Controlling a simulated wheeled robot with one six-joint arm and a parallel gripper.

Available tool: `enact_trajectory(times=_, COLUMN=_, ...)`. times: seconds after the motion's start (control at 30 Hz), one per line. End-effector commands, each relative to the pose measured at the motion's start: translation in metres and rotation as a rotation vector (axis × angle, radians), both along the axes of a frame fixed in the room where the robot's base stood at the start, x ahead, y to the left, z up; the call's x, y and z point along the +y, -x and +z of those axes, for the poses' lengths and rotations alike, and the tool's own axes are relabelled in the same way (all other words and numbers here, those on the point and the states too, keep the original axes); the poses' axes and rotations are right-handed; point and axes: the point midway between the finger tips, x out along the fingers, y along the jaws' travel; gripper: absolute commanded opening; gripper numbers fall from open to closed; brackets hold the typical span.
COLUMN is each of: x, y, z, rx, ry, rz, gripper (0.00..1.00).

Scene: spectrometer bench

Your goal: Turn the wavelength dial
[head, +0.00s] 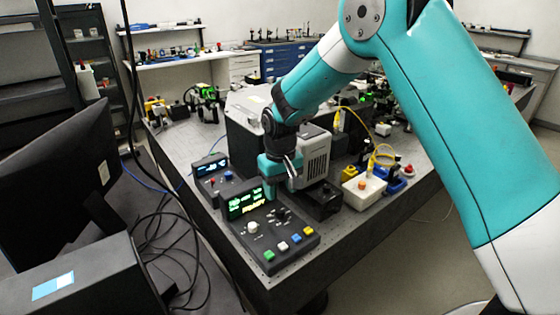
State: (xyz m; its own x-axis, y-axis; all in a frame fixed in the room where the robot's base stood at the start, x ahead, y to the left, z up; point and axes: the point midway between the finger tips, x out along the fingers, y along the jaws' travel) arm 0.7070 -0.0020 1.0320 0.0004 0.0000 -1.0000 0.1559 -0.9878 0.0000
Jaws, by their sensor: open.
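A dark control box (302,246) with a green and yellow lit display (246,204) stands at the bench's near corner. On its sloped face are a pale round knob (252,228) and a black knob (281,213). I cannot tell which one is the wavelength dial, as the labels are too small to read. My gripper (287,181) hangs above and behind this face, close to the display's right edge. It is open and appears empty. It looks apart from both knobs, and its fingertips are small and hard to make out.
Coloured buttons (283,246) line the box's front edge. A smaller display unit (211,172) stands behind left. A grey vented instrument (316,160) and a white box with an orange button (364,190) stand right. A monitor (60,170) and loose cables are at left.

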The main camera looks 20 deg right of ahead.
Motion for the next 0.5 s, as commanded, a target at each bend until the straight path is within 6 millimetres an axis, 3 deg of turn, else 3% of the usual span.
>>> enact_trajectory(times=0.3, x=0.0, y=0.0, z=0.074, rx=-0.005, ry=-0.001, rz=0.0, gripper=0.52)
enact_trajectory(times=0.5, x=0.0, y=0.0, z=0.098, rx=-0.001, ry=0.0, rz=0.0, gripper=0.52)
